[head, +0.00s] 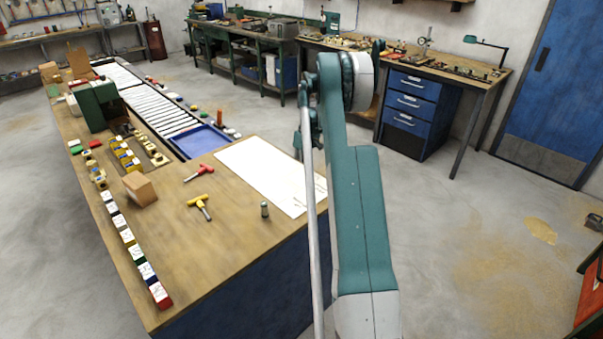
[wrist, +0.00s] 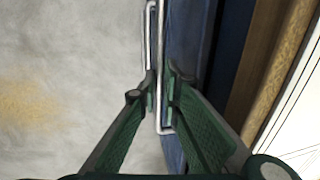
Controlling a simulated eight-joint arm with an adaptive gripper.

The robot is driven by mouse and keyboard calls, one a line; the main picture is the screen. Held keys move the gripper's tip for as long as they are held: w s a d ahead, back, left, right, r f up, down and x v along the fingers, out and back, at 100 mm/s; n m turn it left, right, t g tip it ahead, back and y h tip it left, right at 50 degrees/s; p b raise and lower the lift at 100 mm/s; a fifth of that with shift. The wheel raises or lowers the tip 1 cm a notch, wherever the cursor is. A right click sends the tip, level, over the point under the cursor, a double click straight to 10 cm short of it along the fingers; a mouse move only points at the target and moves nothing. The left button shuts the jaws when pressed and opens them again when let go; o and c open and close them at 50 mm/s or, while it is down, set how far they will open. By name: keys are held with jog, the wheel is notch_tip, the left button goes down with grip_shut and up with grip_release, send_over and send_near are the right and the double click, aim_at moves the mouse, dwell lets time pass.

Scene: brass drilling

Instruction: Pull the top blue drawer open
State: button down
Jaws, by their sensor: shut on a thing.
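In the wrist view, my gripper (wrist: 162,88) has its two green fingers on either side of a thin silver bar handle (wrist: 159,108) and is shut on it. The handle stands out from a blue drawer front (wrist: 188,45), just right of it. A second silver handle (wrist: 149,35) shows farther up in the picture. I cannot tell whether the drawer stands out from its cabinet. My gripper and the held handle are hidden in the head view, where my arm covers the middle right.
In the wrist view, a wooden bench edge (wrist: 268,65) and a white sheet (wrist: 300,125) lie right; open floor (wrist: 60,60) is left. In the head view, the near wooden bench (head: 225,235) bears tools and blocks. A blue three-drawer unit (head: 412,105) stands under the back workbench.

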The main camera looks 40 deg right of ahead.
jog(key=shift+d, duration=0.15)
jog(key=d+p, duration=0.3)
jog(key=d, duration=2.8)
jog(key=shift+d, duration=0.15)
jog(key=c, duration=2.5)
grip_release()
jog(key=shift+r, duration=0.15)
jog(key=shift+r, duration=4.85)
jog(key=shift+r, duration=0.1)
